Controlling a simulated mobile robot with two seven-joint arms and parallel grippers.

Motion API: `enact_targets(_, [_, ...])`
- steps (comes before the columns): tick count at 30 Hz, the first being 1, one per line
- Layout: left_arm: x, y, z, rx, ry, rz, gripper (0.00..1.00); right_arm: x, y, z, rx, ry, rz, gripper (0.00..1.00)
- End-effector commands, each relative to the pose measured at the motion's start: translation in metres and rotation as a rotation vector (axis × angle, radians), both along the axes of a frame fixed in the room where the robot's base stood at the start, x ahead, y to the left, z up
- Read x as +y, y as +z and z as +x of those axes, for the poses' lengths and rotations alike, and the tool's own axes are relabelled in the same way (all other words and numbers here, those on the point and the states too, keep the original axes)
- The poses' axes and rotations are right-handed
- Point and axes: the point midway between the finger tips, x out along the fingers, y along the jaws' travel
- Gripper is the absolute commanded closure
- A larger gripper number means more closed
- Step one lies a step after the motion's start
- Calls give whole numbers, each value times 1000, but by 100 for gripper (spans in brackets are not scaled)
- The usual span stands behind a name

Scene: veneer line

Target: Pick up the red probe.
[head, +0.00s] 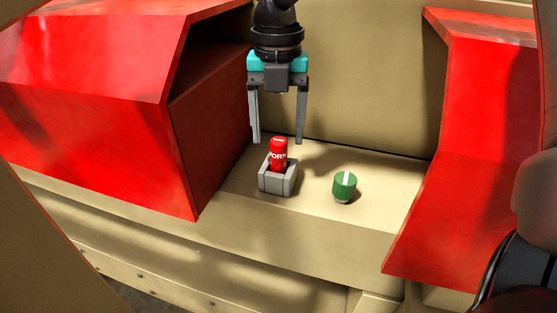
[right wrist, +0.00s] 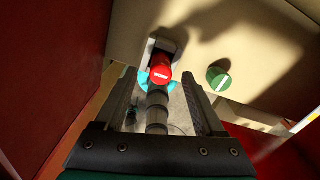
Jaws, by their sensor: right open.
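The red probe (head: 279,153) is a short red cylinder with white lettering. It stands upright in a small grey square holder (head: 277,183) on the beige ledge. My right gripper (head: 277,138) points down just above and around the probe's top in the head view, its two grey fingers apart and nothing between them that I can tell is gripped. In the right wrist view, the red probe's round top (right wrist: 160,75) shows beyond the fingertips, roughly between the fingers, with the dark holder (right wrist: 166,47) behind it. My left gripper is not in view.
A green knob with a white stripe (head: 345,186) is on the ledge right of the holder; it also shows in the right wrist view (right wrist: 218,79). Large red housings stand at the left (head: 90,110) and right (head: 470,150). The ledge (head: 310,217) between them is otherwise clear.

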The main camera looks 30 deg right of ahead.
Motion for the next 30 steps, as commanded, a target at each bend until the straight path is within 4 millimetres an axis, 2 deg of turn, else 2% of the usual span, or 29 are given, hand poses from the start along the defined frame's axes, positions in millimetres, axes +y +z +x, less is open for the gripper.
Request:
enact_targets(7, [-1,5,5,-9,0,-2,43,-2,-33,0,4,-1,1,29])
enact_targets(17, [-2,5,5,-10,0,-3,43,-2,-40,0,-1,-1,1,29])
enact_targets(30, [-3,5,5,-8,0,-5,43,-2,-39,0,-1,-1,1,78])
